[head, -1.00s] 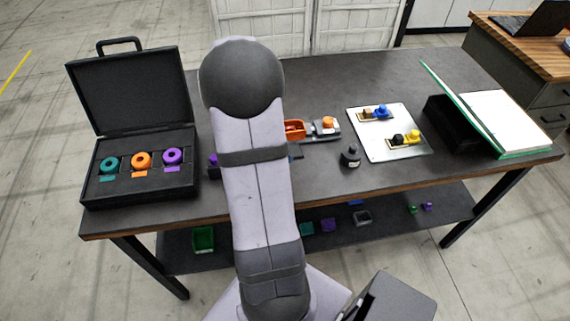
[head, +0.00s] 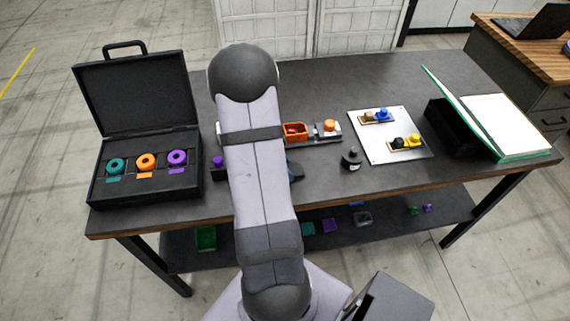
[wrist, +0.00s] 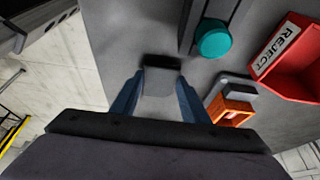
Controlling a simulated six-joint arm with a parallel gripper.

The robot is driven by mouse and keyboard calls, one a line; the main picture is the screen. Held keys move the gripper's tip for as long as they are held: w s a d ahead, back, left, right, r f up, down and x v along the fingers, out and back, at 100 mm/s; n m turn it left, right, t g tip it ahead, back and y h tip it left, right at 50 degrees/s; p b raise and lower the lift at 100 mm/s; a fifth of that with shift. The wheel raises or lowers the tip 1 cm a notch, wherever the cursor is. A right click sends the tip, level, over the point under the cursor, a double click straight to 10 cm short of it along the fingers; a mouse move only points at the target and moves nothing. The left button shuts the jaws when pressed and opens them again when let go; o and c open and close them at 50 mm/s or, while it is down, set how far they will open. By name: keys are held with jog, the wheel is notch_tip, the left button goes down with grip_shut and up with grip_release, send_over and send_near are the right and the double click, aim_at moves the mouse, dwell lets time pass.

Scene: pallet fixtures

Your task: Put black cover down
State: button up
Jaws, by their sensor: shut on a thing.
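My gripper (wrist: 160,90) shows in the wrist view with its two blue fingers closed on a small dark piece, which seems to be the black cover (wrist: 162,62). The grey table top lies beyond it. I cannot tell whether the cover touches the table. In the head view my arm hides the held piece; only a dark blue bit of the gripper (head: 296,171) shows beside the arm, over the table's front part.
A red REJECT bin (wrist: 298,62), an orange box (wrist: 232,110) and a teal round part (wrist: 214,40) lie right of my gripper. In the head view, an open black case (head: 145,190) stands left. A small black object (head: 351,158) and white plate (head: 378,148) are right.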

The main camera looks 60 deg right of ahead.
jog(key=shift+f+b, duration=0.2)
jog(key=shift+b, duration=0.1)
jog(key=o, duration=1.5)
jog(key=shift+r, duration=0.2)
jog(key=shift+r+p, duration=0.15)
jog(key=shift+p, duration=0.2)
jog(key=shift+w+r+b, duration=0.25)
jog(key=shift+r+b, duration=0.05)
jog(key=shift+b, duration=0.05)
jog(key=b+v, duration=0.3)
jog(key=v, duration=0.8)
jog(key=shift+s+a, duration=0.1)
jog(key=shift+a, duration=0.1)
